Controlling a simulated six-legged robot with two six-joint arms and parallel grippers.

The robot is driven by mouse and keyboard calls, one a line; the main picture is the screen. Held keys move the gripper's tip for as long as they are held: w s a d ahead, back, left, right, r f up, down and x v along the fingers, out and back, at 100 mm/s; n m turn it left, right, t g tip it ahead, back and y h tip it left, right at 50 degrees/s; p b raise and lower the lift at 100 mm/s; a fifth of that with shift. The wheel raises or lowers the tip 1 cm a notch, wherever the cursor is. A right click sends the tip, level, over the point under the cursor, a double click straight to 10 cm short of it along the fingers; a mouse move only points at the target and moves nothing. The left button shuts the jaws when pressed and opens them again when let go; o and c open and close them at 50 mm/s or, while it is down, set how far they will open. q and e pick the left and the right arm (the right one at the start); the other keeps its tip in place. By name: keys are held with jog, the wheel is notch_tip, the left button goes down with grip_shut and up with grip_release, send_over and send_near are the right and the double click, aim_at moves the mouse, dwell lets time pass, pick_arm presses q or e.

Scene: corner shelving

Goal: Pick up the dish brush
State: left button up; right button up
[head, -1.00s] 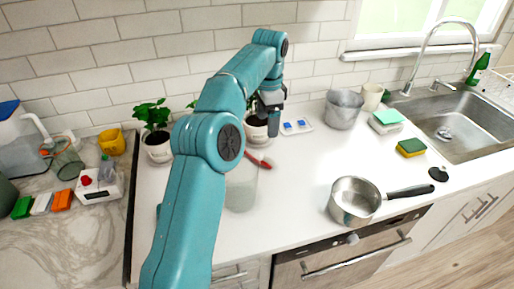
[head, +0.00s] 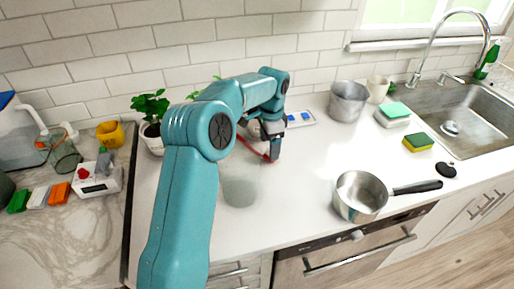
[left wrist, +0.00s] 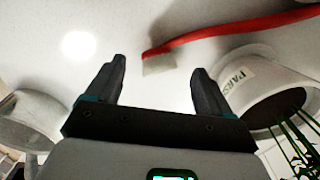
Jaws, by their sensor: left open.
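The dish brush has a red handle and pale bristles. It lies on the white counter, and in the head view its red handle (head: 252,148) shows partly behind my left arm. My left gripper (head: 273,155) is low over the counter at the brush. In the left wrist view, the jaws of my left gripper (left wrist: 160,68) are open and empty. The bristle head (left wrist: 158,65) shows between the fingertips, and the red handle (left wrist: 230,30) runs off to the upper right. I cannot tell whether the fingers touch it. My right gripper is not in view.
A white pot (left wrist: 262,85) with a label is close beside one finger, and a grey container (left wrist: 38,112) is on the other side. A saucepan (head: 357,196), a grey bucket (head: 347,101) and a sponge (head: 418,142) stand to the right. A clear glass (head: 240,185) is near the arm.

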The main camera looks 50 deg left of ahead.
pick_arm(q)
jog(key=f, duration=0.1)
jog(key=w+f, duration=0.1)
jog(key=f, duration=0.1)
jog(key=shift+f, duration=0.15)
jog(key=shift+d+f, duration=0.1)
jog(key=shift+f, duration=0.15)
jog(key=shift+s, duration=0.35)
jog(key=shift+w+f, duration=0.1)
jog(key=shift+w, duration=0.15)
jog(key=c, duration=1.1)
jog(key=shift+s, duration=0.15)
jog(key=shift+c, duration=0.2)
jog(key=shift+r, duration=0.2)
